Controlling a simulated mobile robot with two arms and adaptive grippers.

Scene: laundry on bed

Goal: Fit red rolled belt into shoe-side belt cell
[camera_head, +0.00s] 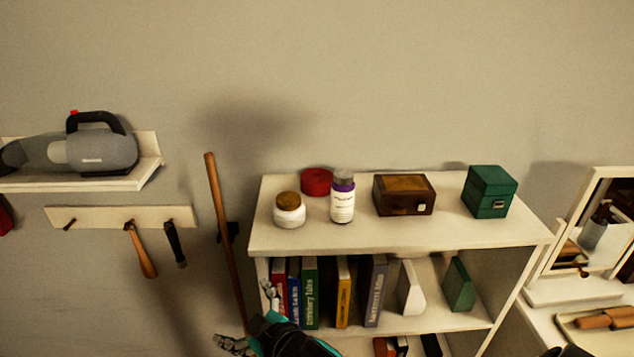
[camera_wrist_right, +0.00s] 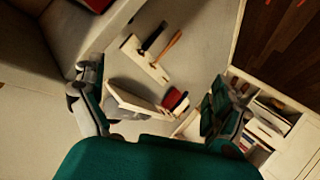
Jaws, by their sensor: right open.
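A round red object (camera_head: 316,181), possibly the rolled belt, lies at the back of the white bookcase top, behind a white jar and beside a bottle. My right gripper (camera_head: 242,314) is at the bottom of the head view, in front of the bookcase's left side, its fingers apart. In the right wrist view, the open gripper (camera_wrist_right: 150,108) has nothing between its fingers. A small red and black thing (camera_wrist_right: 174,100) shows beyond them; I cannot tell what it is. I see no shoes or belt cell. My left gripper is not in view.
The bookcase top (camera_head: 400,235) also holds a white jar (camera_head: 289,211), a bottle (camera_head: 342,198), a wooden box (camera_head: 403,195) and a green box (camera_head: 489,192). Books fill part of the shelf below. A wooden pole (camera_head: 224,235) leans left of it. A handheld vacuum (camera_head: 90,150) sits on a wall shelf.

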